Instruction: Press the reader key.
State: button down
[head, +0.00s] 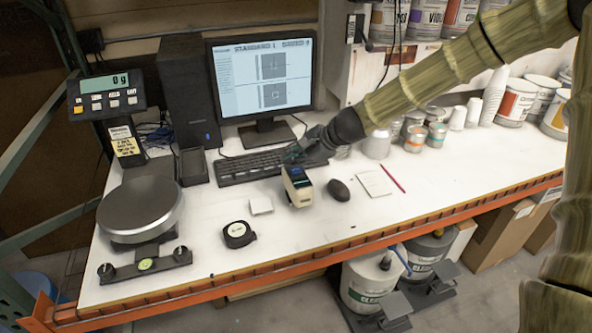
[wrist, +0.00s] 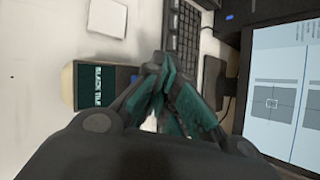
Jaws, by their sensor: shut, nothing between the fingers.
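The reader (head: 298,190) is a small beige and dark device standing on the white bench in front of the keyboard, with a small lit screen on its top. In the wrist view the reader (wrist: 68,88) lies left of my fingers, with a dark teal panel with white lettering that begins "BLACK"; the fingers cover part of it. I cannot make out its key. My gripper (head: 293,152) is shut and empty, just behind and above the reader in the head view. Its teal fingertips (wrist: 166,68) are together in the wrist view. I cannot tell whether they touch the reader.
The keyboard (head: 250,167) and monitor (head: 262,75) stand behind. A black mouse (head: 339,190) is close on the right, with a notepad (head: 375,184) beyond. A white square (head: 261,205) and tape measure (head: 238,234) lie left. A scale (head: 140,208) stands far left.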

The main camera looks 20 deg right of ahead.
aim_at(295, 172)
jog(key=shift+f, duration=0.1)
dwell(0.3)
jog(key=shift+f, duration=0.35)
jog(key=shift+f+b, duration=0.35)
jog(key=shift+b, duration=0.1)
dwell(0.6)
jog(key=shift+r, duration=0.15)
jog(key=shift+r+p, duration=0.7)
jog(key=shift+p, duration=0.05)
jog(key=shift+r+p, duration=2.2)
jog(key=shift+r, duration=0.3)
jog(key=shift+f, duration=0.1)
